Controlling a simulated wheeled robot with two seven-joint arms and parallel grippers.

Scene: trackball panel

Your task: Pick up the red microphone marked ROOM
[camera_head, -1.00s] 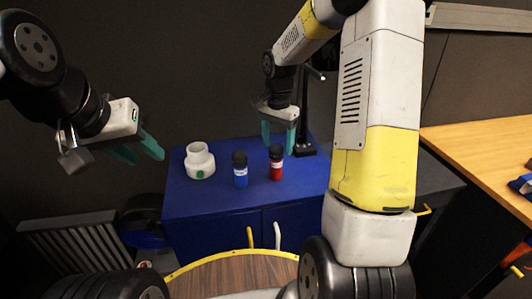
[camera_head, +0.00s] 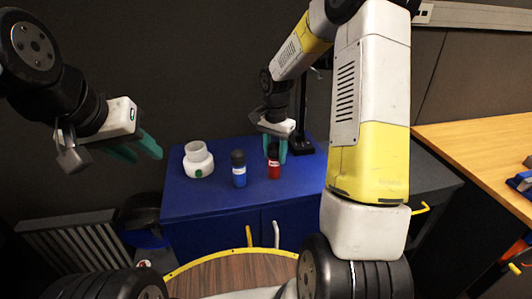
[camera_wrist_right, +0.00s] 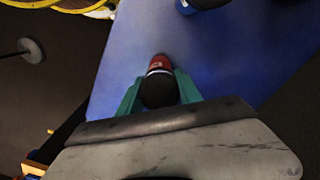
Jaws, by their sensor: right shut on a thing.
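The red microphone (camera_head: 274,171) stands upright on the blue cabinet top, with a black head and a white label too small to read. In the right wrist view, the red microphone (camera_wrist_right: 160,63) shows its black head between my fingers. My right gripper (camera_head: 276,152) is shut on the microphone's upper part, from above; its green fingers (camera_wrist_right: 160,92) lie on both sides of the head. A blue microphone (camera_head: 239,172) with a black head stands upright just left of the red one. My left gripper (camera_head: 138,150) is raised at the left, away from the cabinet, its fingers apart and empty.
A white jar (camera_head: 198,163) with a green dot stands on the blue cabinet (camera_head: 200,207), left of the microphones. A black stand (camera_head: 302,140) rises behind the red microphone. A wooden table (camera_head: 470,150) is at the right. The cabinet top's front is clear.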

